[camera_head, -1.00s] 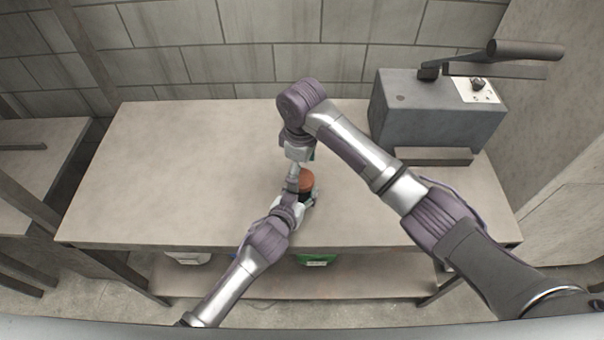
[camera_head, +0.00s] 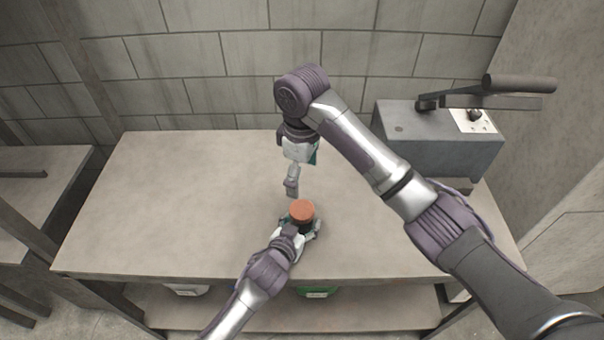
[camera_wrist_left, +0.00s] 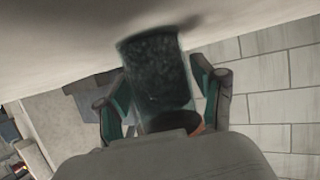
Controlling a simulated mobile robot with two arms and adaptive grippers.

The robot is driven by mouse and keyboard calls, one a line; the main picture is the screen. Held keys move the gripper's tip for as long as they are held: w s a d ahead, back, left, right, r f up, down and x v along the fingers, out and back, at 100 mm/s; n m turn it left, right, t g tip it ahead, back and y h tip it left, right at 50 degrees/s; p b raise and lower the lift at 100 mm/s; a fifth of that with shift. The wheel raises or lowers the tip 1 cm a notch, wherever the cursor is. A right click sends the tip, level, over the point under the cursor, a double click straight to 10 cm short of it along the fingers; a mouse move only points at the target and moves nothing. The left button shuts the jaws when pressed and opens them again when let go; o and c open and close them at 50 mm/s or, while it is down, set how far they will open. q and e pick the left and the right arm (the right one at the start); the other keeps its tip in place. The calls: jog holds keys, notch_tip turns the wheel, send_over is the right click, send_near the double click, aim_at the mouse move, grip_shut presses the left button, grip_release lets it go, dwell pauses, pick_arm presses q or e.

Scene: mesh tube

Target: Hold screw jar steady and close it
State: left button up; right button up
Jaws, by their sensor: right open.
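The screw jar (camera_head: 305,225) stands upright on the table with an orange-brown lid (camera_head: 302,208) on top. In the left wrist view the jar (camera_wrist_left: 158,75) is clear-walled with dark, grainy contents, and a sliver of orange lid (camera_wrist_left: 200,129) shows. My left gripper (camera_head: 306,231) is low around the jar; in its wrist view its fingers lie on both sides, against the jar wall as far as I can tell. My right gripper (camera_head: 292,188) points down, open and empty, just behind and left of the lid, apart from it. Whether the lid is tight cannot be seen.
A grey machine (camera_head: 440,140) with a long dark lever stands at the table's back right, behind my right arm. The table (camera_head: 180,200) is bare on the left. A green container (camera_head: 318,292) and a pale one (camera_head: 187,290) sit on the lower shelf.

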pick_arm(q)
jog(key=shift+o, duration=0.6)
jog(key=v, duration=1.2)
